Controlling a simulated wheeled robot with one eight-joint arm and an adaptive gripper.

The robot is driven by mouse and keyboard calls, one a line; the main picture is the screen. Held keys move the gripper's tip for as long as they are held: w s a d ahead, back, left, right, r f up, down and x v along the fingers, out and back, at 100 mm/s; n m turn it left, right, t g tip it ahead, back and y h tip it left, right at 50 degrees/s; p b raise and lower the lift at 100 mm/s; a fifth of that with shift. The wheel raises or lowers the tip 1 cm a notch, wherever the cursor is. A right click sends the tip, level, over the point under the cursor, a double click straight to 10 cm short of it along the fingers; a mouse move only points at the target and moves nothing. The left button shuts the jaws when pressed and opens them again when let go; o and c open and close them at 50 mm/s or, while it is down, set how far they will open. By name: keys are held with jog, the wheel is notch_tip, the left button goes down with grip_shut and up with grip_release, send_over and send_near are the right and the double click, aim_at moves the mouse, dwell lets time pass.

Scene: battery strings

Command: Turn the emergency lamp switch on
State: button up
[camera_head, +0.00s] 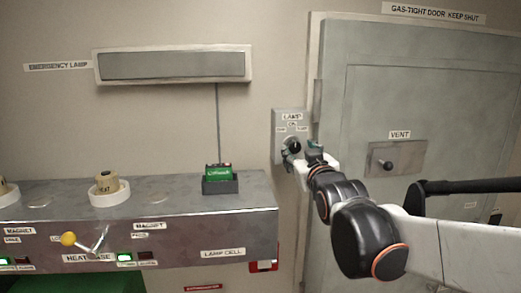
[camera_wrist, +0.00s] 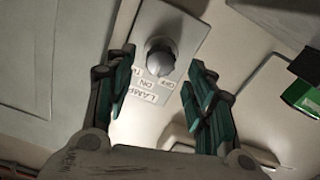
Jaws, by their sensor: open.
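The lamp switch is a dark round knob (camera_head: 293,146) on a grey wall plate (camera_head: 280,120) labelled LAMP, left of the door. In the wrist view the knob (camera_wrist: 161,58) sits on its plate (camera_wrist: 190,33) with ON and OFF labels, beyond and between my fingertips. My gripper (camera_head: 291,158) is at the plate, and partly covers its lower part. In the wrist view my gripper (camera_wrist: 158,75) is open, with a finger on each side and nothing between them. Contact with the knob cannot be told. The emergency lamp (camera_head: 175,65) on the wall looks grey and unlit.
A metal bench (camera_head: 150,195) carries a green lamp cell (camera_head: 218,173) in a dark holder, with a cable up to the lamp. A white ring with a tan block (camera_head: 107,183) stands further left. The grey gas-tight door (camera_head: 440,100) with a vent knob (camera_head: 386,166) is behind my arm.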

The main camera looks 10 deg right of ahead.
jog(key=s, duration=0.7)
jog(key=shift+s+d, duration=0.15)
jog(key=s+f+g+b, duration=0.3)
jog(key=s+f+b, duration=0.4)
jog(key=f, duration=0.9)
jog(key=s+f+m+g+b, duration=0.1)
jog(key=s+f+g+b, duration=0.3)
jog(key=s+f+b, duration=0.3)
jog(key=s+f+m+g+b, duration=0.1)
jog(key=s+f+g+b, duration=0.2)
jog(key=f, duration=2.3)
jog(key=s+b, duration=0.4)
jog(key=b, duration=0.6)
jog(key=shift+s+g, duration=0.3)
jog(key=shift+g, duration=0.1)
